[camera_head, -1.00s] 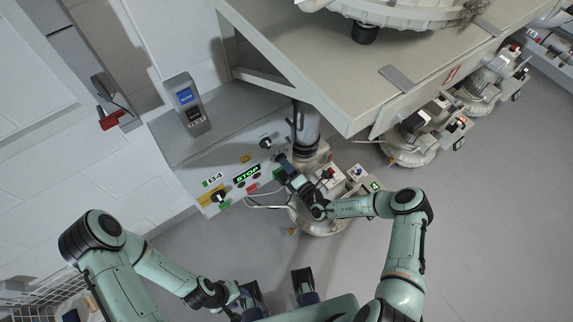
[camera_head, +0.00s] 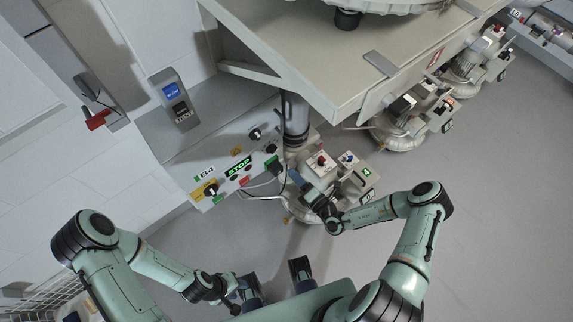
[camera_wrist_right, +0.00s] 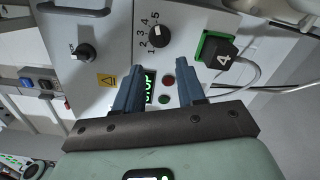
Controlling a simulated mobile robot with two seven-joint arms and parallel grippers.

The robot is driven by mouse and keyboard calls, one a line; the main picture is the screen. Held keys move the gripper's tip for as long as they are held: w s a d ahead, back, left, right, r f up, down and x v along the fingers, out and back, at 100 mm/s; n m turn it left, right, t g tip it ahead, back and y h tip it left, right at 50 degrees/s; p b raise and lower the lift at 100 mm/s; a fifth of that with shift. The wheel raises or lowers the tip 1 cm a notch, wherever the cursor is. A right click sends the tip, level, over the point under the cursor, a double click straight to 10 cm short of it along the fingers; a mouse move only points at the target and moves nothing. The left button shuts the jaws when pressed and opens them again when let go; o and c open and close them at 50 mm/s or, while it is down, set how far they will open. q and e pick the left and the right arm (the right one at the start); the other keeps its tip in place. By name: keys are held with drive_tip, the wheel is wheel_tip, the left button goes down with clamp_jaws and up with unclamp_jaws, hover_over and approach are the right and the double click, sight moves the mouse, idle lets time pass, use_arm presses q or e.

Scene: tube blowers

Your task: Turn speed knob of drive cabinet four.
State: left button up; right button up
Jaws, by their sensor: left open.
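The drive cabinet (camera_head: 225,135) has a sloped panel marked B4 with a lit STOP display (camera_head: 238,167), which shows in the right wrist view (camera_wrist_right: 150,88). A black knob (camera_wrist_right: 158,37) with a 1 to 5 scale sits beyond my right fingertips; it appears small in the head view (camera_head: 270,148). A second black knob (camera_wrist_right: 84,52) is to its left. My right gripper (camera_wrist_right: 160,78) is open and empty, apart from the panel, with the display visible between its fingers. My left gripper (camera_head: 274,278) is open and empty near the bottom, away from the cabinet.
A green and black connector marked 4 (camera_wrist_right: 215,50) with a cable is right of the scaled knob. A pump unit (camera_head: 320,165) stands beside the cabinet under a large platform (camera_head: 300,60). Free floor (camera_head: 480,200) lies on the right.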

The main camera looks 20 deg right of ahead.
drive_tip(key=v, duration=0.2)
drive_tip(key=shift+s+d, duration=0.1)
drive_tip(key=shift+s, duration=0.25)
idle(0.4)
